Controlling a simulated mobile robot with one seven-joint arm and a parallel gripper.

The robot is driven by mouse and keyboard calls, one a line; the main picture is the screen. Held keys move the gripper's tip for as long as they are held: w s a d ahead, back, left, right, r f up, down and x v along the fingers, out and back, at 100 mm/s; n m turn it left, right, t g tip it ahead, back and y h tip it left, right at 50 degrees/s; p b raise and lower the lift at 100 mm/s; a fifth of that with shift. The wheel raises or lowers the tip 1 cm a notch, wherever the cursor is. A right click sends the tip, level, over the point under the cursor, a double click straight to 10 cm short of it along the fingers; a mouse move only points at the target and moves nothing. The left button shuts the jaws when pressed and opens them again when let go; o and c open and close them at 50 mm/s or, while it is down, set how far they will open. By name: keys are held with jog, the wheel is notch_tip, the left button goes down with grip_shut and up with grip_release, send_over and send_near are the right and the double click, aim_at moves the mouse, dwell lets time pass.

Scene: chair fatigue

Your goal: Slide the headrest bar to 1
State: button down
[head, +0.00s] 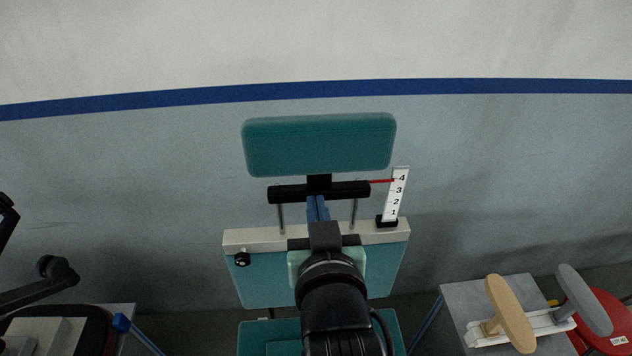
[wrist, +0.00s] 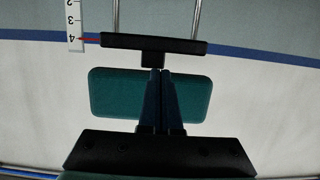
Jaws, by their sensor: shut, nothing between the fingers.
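The teal headrest (head: 320,146) stands above the chair back on a black headrest bar (head: 290,194) carried by two thin metal rods. A red pointer (head: 380,181) on the bar's right end is at about 4 on the white scale (head: 397,196), marked 1 to 4. My gripper (head: 317,207) is shut and empty, with its blue fingers just below the middle of the bar. In the wrist view the closed fingers (wrist: 161,72) end close to the bar (wrist: 120,40); I cannot tell whether they touch. The headrest (wrist: 110,95) is partly hidden behind the fingers.
A white crossbeam (head: 260,238) tops the teal backrest (head: 260,285), with a black knob (head: 242,259) at its left. At the right a grey table (head: 455,305) holds tan and grey pads (head: 511,313). A red seat (head: 606,310) stands beyond it.

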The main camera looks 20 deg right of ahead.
aim_at(314, 191)
jog(key=shift+p+x, duration=0.6)
jog(key=shift+x, duration=2.1)
notch_tip(314, 191, down, 10)
jog(key=b, duration=0.7)
jog(key=shift+s, duration=0.1)
